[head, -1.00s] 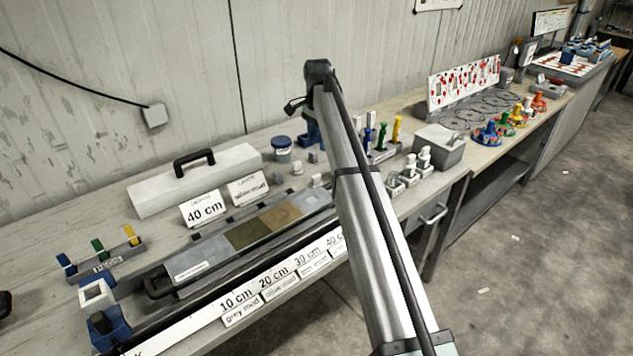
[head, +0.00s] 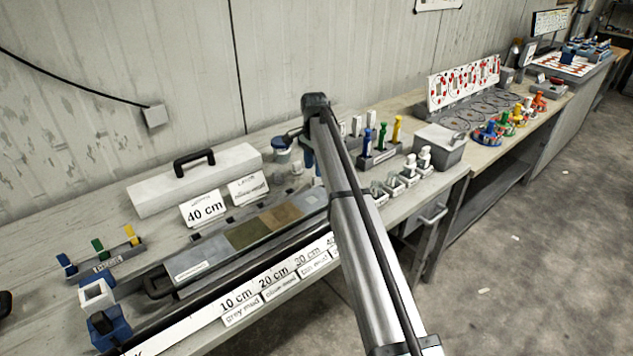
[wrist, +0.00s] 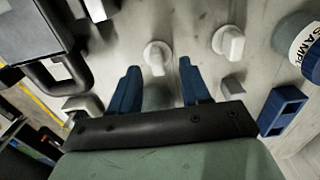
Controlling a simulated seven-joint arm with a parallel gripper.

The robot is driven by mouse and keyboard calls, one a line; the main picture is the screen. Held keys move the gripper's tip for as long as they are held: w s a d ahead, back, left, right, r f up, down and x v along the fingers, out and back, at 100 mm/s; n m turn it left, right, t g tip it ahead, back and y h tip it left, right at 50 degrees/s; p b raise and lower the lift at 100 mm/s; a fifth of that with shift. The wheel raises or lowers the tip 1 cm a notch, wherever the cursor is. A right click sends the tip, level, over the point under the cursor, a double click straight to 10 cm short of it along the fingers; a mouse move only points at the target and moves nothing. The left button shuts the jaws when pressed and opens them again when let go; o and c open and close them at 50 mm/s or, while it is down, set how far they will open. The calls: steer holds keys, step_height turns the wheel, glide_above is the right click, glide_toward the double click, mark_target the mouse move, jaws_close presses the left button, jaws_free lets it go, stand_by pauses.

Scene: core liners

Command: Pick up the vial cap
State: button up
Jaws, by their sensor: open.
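In the wrist view, a small pale cap-like piece with a raised knob (wrist: 157,57) stands on the bench, just beyond and between my fingertips. A second similar pale piece (wrist: 229,42) stands to its right, outside the fingers. I cannot tell for sure which one is the vial cap. My gripper (wrist: 160,70) is open, with its two blue fingers apart and nothing between them that it touches. In the head view, small pale pieces (head: 297,167) show beside the gripper, but my arm hides most of the fingers.
A jar labelled as a sample (wrist: 300,45) stands at the right, near a blue hollow block (wrist: 282,110). The core box with a black handle (head: 160,283) lies in front. A white case (head: 200,180) is behind left. A rack of coloured tools (head: 380,155) stands right of my arm.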

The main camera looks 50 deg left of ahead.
steer(key=shift+w+d+f, duration=0.1)
steer(key=shift+w+f, duration=0.05)
steer(key=shift+f, duration=1)
steer(key=shift+w+d+f, duration=0.1)
steer(key=shift+f, duration=1)
steer(key=c, duration=0.9)
step_height(320, 180, up, 8)
steer(key=shift+f, duration=0.1)
jaws_close()
steer(key=w+d+r+m, duration=0.1)
steer(key=w+d, duration=0.3)
steer(key=d, duration=0.4)
steer(key=w+d+r+m, duration=0.1)
steer(key=w+d+r, duration=0.3)
steer(key=d, duration=0.5)
steer(key=shift+w+d+r+h, duration=0.25)
steer(key=shift+w+r+h, duration=0.1)
steer(key=shift+w, duration=0.2)
